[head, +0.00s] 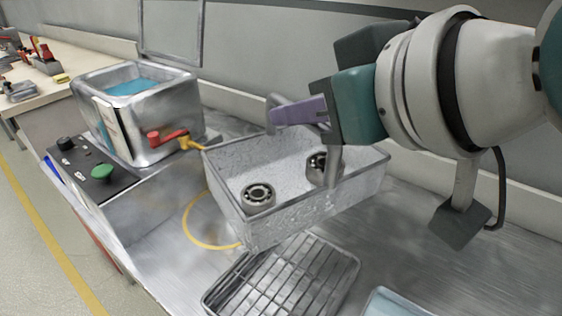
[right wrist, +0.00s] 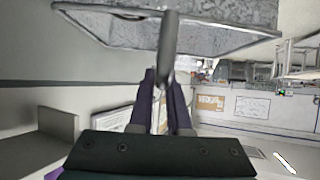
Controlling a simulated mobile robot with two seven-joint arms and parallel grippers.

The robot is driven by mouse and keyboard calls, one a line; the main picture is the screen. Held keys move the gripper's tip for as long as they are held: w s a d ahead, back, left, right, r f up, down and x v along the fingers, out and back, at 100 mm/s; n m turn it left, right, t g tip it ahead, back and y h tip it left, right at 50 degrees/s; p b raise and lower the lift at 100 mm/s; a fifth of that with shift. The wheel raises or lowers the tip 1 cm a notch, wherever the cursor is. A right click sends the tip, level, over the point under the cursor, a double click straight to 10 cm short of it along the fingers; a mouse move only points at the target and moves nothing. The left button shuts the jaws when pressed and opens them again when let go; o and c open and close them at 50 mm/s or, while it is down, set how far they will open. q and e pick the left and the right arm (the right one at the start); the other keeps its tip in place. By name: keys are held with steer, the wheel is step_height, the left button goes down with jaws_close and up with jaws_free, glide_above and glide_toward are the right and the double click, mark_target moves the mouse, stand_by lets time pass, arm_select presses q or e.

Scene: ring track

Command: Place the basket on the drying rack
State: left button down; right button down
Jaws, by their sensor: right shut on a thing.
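The basket (head: 290,212) is a grey open box with a bar handle and two ring-shaped bearings (head: 258,194) inside. My right gripper (head: 290,112), with purple fingers, is shut on the basket's handle. In the right wrist view the fingers (right wrist: 162,78) close around the handle bar, with the basket (right wrist: 215,42) across the top. The basket looks slightly tilted and appears to hang above the metal bench. The drying rack (head: 284,284), a wire grid, lies in front of the basket; its far edge is partly hidden by it. My left gripper is not in view.
A metal tank (head: 160,135) with blue liquid and a red-handled valve (head: 168,137) stands at the left. A control box with a green button (head: 103,172) is beside it. A pale blue tray (head: 392,303) shows at the bottom edge. Bench right of the rack (head: 440,270) is clear.

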steer(key=shift+a+f, duration=0.3)
steer(key=shift+a, duration=0.15)
step_height(320, 180, down, 20)
steer(key=b, duration=0.6)
steer(key=shift+r, duration=0.25)
steer(key=shift+w, duration=0.1)
steer(key=c, duration=0.9)
jaws_free()
steer(key=shift+o, duration=0.2)
